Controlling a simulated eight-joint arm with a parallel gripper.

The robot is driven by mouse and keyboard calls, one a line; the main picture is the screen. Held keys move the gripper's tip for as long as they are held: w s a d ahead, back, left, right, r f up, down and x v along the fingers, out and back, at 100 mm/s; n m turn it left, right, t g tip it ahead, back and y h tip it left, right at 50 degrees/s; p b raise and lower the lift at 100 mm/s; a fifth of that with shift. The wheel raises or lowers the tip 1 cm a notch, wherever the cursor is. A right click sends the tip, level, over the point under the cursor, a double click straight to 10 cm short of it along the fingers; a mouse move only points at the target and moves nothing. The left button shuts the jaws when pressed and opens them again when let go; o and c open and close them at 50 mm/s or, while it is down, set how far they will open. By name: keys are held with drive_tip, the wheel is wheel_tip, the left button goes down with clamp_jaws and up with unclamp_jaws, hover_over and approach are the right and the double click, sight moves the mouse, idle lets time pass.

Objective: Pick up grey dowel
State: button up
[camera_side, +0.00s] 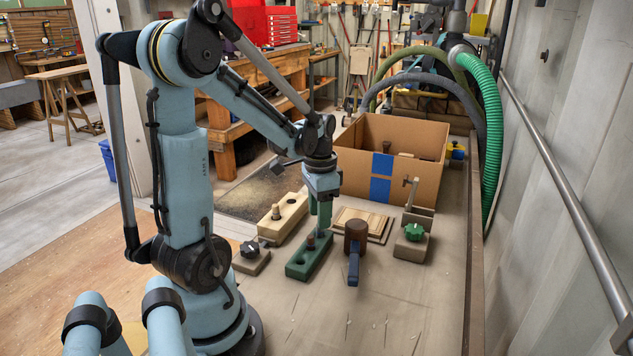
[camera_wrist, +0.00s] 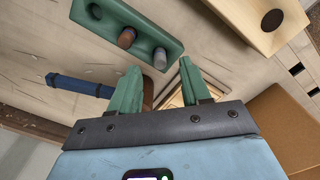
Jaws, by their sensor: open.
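The grey dowel (camera_wrist: 160,58) stands in an end hole of the green block (camera_wrist: 174,50) in the wrist view. A brown dowel (camera_wrist: 127,37) stands beside it in the middle, and the far-end hole is empty. My gripper (camera_wrist: 159,66) is open, with its green fingers apart and the grey dowel showing between and just beyond the tips. In the side view, my gripper (camera_side: 324,228) points down above the green block (camera_side: 300,270). The brown dowel (camera_side: 311,241) shows there, but I cannot make out the grey dowel near the fingers.
A mallet (camera_side: 355,235) with a blue handle lies right of the green block. A light wooden block (camera_side: 292,210) stands behind, and a black-knobbed block (camera_side: 250,258) is left. A green-knobbed block (camera_side: 412,245) and cardboard box (camera_side: 415,160) are right. The front bench is clear.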

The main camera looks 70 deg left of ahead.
sight(320, 233)
drive_tip(key=shift+f, duration=1.15)
clamp_jaws()
